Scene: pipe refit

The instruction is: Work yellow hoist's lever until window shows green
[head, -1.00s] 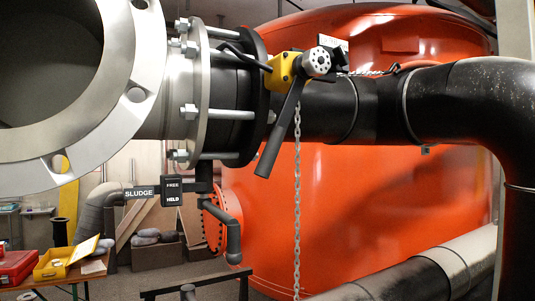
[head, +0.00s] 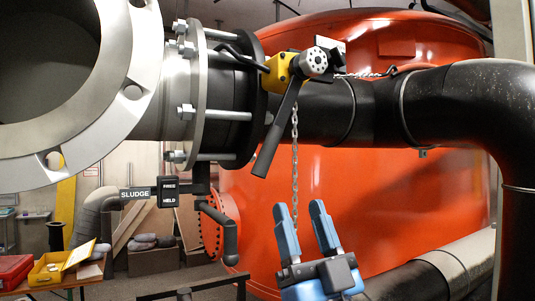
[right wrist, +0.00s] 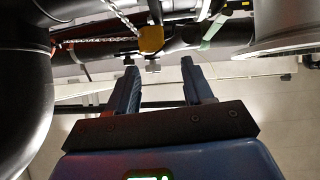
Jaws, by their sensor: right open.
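The yellow hoist (head: 281,72) hangs beside the dark flange, with a round grey perforated knob on its right. Its black lever (head: 276,135) slants down and left. A chain (head: 295,150) drops from the hoist. My blue right gripper (head: 304,206) is open and empty below the lever, with its fingers pointing up. The hoist also shows in the right wrist view (right wrist: 151,39), ahead of the open fingers and apart from them. A black plate (head: 175,190) reads FREE and HELD beside a SLUDGE label; I cannot make out a green window. My left gripper is out of view.
A large flanged pipe (head: 148,85) fills the upper left. A black pipe (head: 450,95) runs right and bends down. The orange tank (head: 390,210) stands behind. A lower pipe (head: 440,275) lies at bottom right. A yellow box (head: 48,270) sits on a table at lower left.

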